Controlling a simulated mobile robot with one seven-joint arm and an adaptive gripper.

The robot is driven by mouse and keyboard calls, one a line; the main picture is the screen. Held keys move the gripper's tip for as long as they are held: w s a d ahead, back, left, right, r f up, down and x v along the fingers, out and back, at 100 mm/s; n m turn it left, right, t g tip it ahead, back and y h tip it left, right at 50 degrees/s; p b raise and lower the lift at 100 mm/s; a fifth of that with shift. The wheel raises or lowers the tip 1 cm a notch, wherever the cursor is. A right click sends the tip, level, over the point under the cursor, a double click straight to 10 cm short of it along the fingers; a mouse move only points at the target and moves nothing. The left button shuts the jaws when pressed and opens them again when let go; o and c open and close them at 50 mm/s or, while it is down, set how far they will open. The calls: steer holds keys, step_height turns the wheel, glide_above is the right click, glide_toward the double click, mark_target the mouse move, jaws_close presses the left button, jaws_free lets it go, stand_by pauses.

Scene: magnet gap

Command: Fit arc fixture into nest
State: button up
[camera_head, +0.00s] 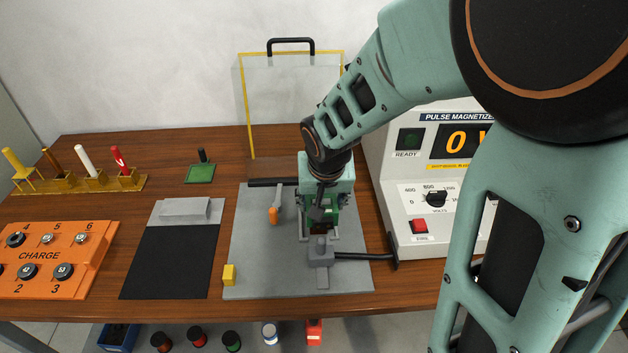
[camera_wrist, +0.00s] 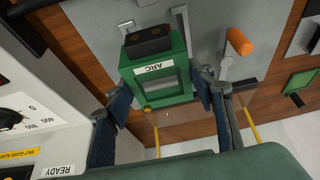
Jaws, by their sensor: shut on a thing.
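The arc fixture (camera_wrist: 178,70) is a green block with a white ARC label and a square window. In the wrist view my gripper (camera_wrist: 168,97) is shut on it, one finger at each side. A dark block shows at the fixture's far end. Grey rails (camera_wrist: 181,22), which look like part of the nest, show beside and beyond that end. In the head view my gripper (camera_head: 326,202) points down over the grey plate (camera_head: 250,255), and the green fixture (camera_head: 331,215) is largely hidden. I cannot tell whether the fixture touches the plate or sits between the rails.
An orange-handled clamp (camera_head: 274,215) stands left of the gripper. A grey block (camera_head: 321,251) with a black cable is in front. The magnetizer (camera_head: 410,190) stands close at right; a clear yellow-edged shield (camera_head: 290,90) rises behind. A yellow block (camera_head: 229,275) sits at the plate's front left.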

steer(key=shift+w+a+f+b, duration=0.15)
steer(key=shift+a+f+b, duration=0.1)
steer(key=shift+f+b, duration=0.2)
steer(key=shift+a+f+b, duration=0.15)
steer(key=shift+f+b, duration=1)
steer(key=shift+f, duration=0.35)
steer(key=shift+f, duration=0.1)
steer(key=o, duration=1.7)
